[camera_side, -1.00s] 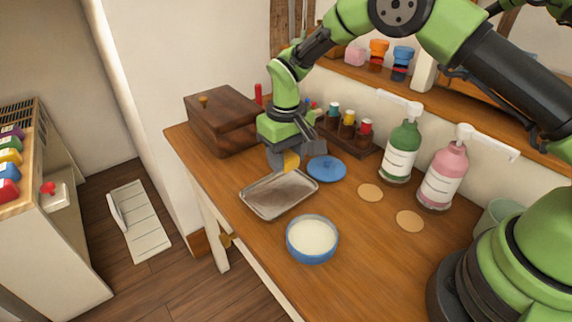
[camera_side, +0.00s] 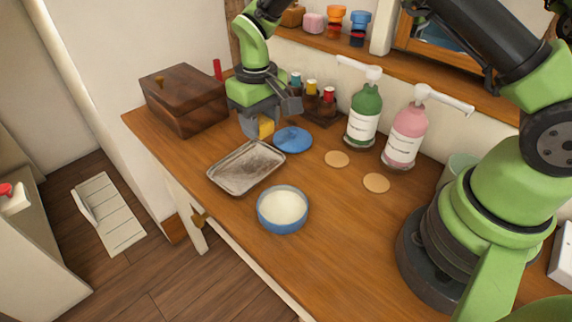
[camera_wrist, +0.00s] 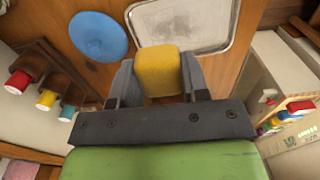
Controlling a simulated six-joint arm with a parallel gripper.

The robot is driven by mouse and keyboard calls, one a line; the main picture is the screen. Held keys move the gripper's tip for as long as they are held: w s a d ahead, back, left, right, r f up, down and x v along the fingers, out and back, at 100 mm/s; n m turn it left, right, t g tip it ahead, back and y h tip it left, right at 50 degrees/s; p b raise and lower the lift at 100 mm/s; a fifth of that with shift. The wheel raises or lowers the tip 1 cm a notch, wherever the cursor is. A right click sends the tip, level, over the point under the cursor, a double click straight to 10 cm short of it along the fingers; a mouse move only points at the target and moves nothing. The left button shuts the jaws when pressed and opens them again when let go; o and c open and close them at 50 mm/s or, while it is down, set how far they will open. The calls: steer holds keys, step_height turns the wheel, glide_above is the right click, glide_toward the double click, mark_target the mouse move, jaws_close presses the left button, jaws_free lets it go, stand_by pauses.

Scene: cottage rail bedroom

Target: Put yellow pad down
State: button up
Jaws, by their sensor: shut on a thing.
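My gripper (camera_side: 260,125) is shut on the yellow pad (camera_side: 266,127). The pad also shows in the wrist view (camera_wrist: 158,70), between the two grey fingers. In the side view the gripper is over the far part of the table, between the metal tray (camera_side: 240,186) and the dark wooden box. The tray also shows in the wrist view (camera_wrist: 215,48), just beyond the pad. The blue lid (camera_side: 292,140) lies right of the pad. I cannot tell whether the pad touches the table; its underside is hidden.
A blue bowl of white contents (camera_side: 282,222) stands in front of the tray. A wooden box (camera_side: 185,100) is at the back left. A rack of small bottles (camera_side: 322,108) is behind the lid. Green (camera_side: 363,113) and pink (camera_side: 404,138) pump bottles stand right, near two round coasters (camera_side: 376,183).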

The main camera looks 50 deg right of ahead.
steer(key=s+d+r, duration=0.1)
steer(key=s+d, duration=0.4)
steer(key=s, duration=0.3)
glide_above(309, 175)
step_height(309, 175, down, 5)
steer(key=shift+r, duration=0.1)
steer(key=shift+f, duration=2.4)
steer(key=shift+f, duration=0.1)
steer(key=o, duration=0.8)
